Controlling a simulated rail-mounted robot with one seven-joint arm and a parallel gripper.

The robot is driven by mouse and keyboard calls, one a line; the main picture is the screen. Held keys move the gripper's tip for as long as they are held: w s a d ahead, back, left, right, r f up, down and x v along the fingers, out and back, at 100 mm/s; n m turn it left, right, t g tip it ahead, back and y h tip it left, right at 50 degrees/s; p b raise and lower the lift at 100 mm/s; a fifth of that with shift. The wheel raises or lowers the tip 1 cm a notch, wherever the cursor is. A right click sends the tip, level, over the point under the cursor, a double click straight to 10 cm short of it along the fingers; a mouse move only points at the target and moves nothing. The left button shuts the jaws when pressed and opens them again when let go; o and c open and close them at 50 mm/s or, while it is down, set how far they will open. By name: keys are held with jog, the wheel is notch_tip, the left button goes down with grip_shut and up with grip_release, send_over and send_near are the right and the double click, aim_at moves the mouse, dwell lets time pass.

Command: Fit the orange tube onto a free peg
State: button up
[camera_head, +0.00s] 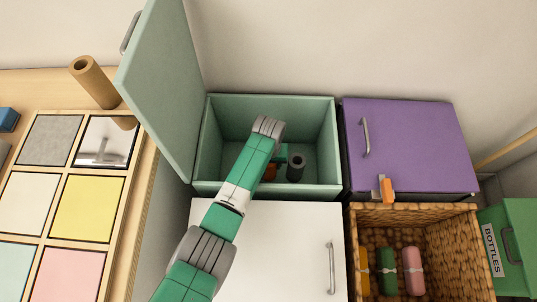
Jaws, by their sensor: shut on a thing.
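A small orange piece (269,173), which looks like the orange tube, shows beside my arm inside the open green box (322,112). My gripper (277,167) is down in this box, mostly hidden behind my own wrist and forearm. It is shut on the orange piece, though its fingertips are not clearly seen. A dark grey upright cylinder (296,167) with a dark round top stands in the box just right of the gripper. I cannot tell whether it is a tube on a peg. No bare peg can be made out; my arm hides part of the box floor.
The box's green door (165,85) stands open at left. A white cabinet (295,240) lies in front, a purple one (410,145) at right with an orange clip-like piece (387,190). A wicker basket (455,212) holds several rolls. A brown tube (94,82) stands left.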

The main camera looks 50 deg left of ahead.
jog(key=shift+f, duration=0.1)
jog(key=o, duration=1.1)
notch_tip(320, 180, up, 26)
jog(key=p, duration=2.5)
jog(key=shift+p, duration=0.4)
